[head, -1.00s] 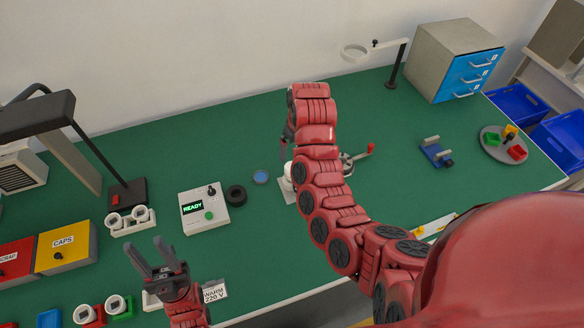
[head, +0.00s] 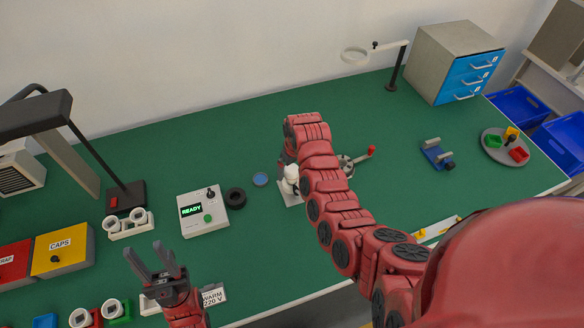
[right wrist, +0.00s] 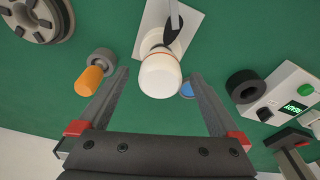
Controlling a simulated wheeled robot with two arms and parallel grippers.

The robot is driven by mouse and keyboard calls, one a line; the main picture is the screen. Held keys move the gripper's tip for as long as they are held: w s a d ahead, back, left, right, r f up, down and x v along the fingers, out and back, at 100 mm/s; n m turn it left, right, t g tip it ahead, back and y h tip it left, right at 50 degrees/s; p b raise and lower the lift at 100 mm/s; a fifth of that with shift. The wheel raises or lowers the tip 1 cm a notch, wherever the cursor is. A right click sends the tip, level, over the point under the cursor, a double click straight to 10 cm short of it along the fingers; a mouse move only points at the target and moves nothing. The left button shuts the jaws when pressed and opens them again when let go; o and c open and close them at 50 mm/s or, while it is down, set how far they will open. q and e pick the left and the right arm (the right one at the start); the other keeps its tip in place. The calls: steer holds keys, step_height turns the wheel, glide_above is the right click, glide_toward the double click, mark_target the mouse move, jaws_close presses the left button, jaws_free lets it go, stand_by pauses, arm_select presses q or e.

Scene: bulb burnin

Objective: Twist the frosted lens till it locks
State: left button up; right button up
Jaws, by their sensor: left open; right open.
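The frosted lens (right wrist: 161,75) is a white rounded cap with an orange ring at its base, on a white fixture with a plate (right wrist: 152,22). In the head view the white lens (head: 291,173) shows partly, beside my right arm. My right gripper (right wrist: 160,84) is open, its two fingers spread on either side of the lens in the right wrist view, with visible gaps. Whether the fingers reach its depth I cannot tell. In the head view my right arm hides most of that gripper. My left gripper (head: 150,249) is open and empty over the front left of the table.
A tester box reading READY (head: 203,211), a black ring (head: 236,197) and a blue disc (head: 260,179) lie left of the fixture. An orange-tipped part (right wrist: 92,80) is near the right gripper. A lamp (head: 125,199) stands at left. The back middle table is clear.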

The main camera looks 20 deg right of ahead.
steer(key=c, duration=1.4)
steer(key=shift+f+m+b, duration=0.2)
steer(key=shift+m+b, duration=0.3)
steer(key=shift+b, duration=0.1)
steer(key=shift+r+m+b, duration=0.1)
steer(key=shift+m+b, duration=0.45)
steer(key=shift+m, duration=0.25)
steer(key=shift+h, duration=0.3)
steer(key=shift+r, duration=0.1)
steer(key=shift+m, duration=0.3)
